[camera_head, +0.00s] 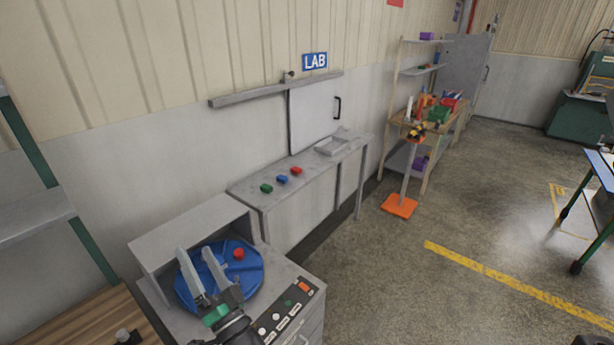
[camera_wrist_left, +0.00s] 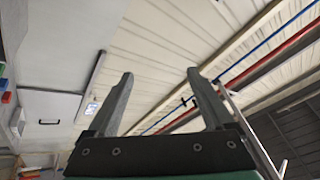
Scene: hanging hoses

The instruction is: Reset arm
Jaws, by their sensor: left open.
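My left gripper (camera_head: 199,264) shows at the lower left of the head view, in front of a blue round disc (camera_head: 250,281) on a grey cabinet. Its two fingers point up and stand apart with nothing between them. In the left wrist view the fingers (camera_wrist_left: 158,90) are spread and empty, with the ceiling behind them. My right gripper is in neither view.
A red piece (camera_head: 239,253) sits on the disc. The cabinet's front panel (camera_head: 284,317) has buttons. A narrow grey table (camera_head: 320,172) holds green, blue and red blocks. A shelf and an orange-based stand (camera_head: 399,206) are farther back.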

